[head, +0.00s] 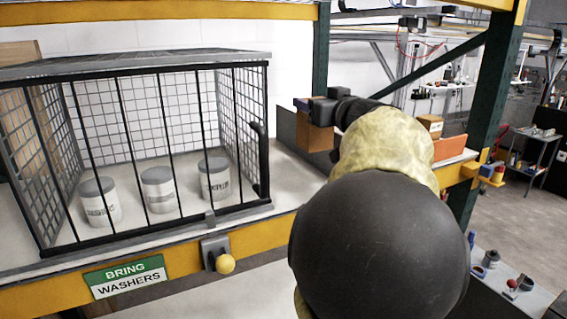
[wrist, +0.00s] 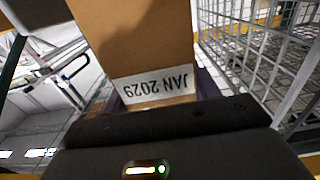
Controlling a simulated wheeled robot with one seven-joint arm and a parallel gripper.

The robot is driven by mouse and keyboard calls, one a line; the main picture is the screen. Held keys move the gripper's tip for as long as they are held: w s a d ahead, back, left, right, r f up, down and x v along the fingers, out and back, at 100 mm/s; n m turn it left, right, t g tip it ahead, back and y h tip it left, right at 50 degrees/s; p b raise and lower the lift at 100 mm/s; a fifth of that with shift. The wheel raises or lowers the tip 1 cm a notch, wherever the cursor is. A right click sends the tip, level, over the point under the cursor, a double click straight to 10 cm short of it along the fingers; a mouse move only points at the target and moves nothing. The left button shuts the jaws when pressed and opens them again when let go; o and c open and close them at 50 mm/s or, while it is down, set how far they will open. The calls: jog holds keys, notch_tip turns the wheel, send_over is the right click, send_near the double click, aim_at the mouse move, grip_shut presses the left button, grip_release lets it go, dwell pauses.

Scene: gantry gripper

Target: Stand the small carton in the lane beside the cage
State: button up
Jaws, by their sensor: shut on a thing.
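The small carton (head: 316,138) is brown cardboard. My gripper (head: 316,110) is shut on it, with the carton hanging below the jaws in the head view. In the wrist view the carton (wrist: 135,40) fills the upper middle, with a white label reading JAN 2029 upside down. The cage (head: 134,160) of black bars and wire mesh stands to the left of the carton, and its mesh wall (wrist: 250,65) shows at right in the wrist view. The lane (head: 289,176) is the pale strip right of the cage. Whether the carton touches its floor is unclear.
Several things stand about: white cans (head: 158,190) inside the cage, a dark panel (head: 288,128) behind the lane, another carton (head: 431,124) and an orange box (head: 449,148) right of my arm. A green post (head: 494,95) rises at right. My arm hides part of the shelf.

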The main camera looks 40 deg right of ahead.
aim_at(321, 150)
jog(key=shift+f, duration=3.15)
jog(key=shift+f+p, duration=0.4)
jog(key=shift+f, duration=1.45)
jog(key=shift+f, duration=0.15)
jog(key=o, duration=0.9)
